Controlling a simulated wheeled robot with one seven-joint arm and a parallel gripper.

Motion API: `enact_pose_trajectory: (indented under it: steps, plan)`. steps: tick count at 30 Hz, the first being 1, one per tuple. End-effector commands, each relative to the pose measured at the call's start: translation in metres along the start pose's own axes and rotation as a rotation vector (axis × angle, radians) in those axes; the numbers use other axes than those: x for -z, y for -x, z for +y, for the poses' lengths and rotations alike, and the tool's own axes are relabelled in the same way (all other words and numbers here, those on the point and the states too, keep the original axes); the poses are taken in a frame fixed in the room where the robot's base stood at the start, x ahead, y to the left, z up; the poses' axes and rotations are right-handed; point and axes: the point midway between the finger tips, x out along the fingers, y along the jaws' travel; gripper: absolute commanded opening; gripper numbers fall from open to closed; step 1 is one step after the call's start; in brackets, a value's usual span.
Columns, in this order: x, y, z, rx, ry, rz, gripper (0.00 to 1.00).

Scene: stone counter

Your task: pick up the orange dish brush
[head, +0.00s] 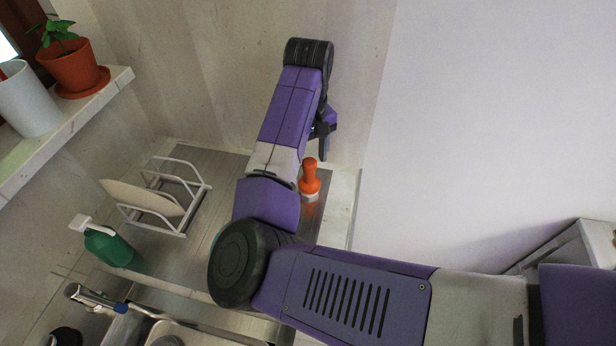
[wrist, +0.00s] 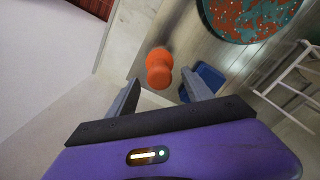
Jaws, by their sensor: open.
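The orange dish brush (head: 310,178) stands upright on the metal draining surface by the back wall, its orange handle up and a pale part below. In the wrist view the brush (wrist: 158,70) is seen from above, just beyond the gap between my fingertips. My gripper (wrist: 160,92) is open and empty, with one finger on each side of the gap. In the head view my gripper (head: 322,150) points down close above the brush, partly hidden by my arm. I cannot tell whether a finger touches the brush.
A white dish rack (head: 190,195) with a plate and a green spray bottle (head: 105,245) stand to the left. The wrist view shows a speckled round item (wrist: 245,15) and a blue item (wrist: 208,78) near the brush. A wall rises behind.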

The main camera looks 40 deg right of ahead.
Motion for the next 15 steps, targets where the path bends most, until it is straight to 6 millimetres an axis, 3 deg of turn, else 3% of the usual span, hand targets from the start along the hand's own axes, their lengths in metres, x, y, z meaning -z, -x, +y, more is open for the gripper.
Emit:
enact_pose_trajectory:
  steps: [7,15]
  plan:
    - [-0.003,-0.033,-0.001,0.002,0.002,-0.003,0.59]
    - [-0.003,-0.041,0.0,0.0,0.001,0.0,0.59]
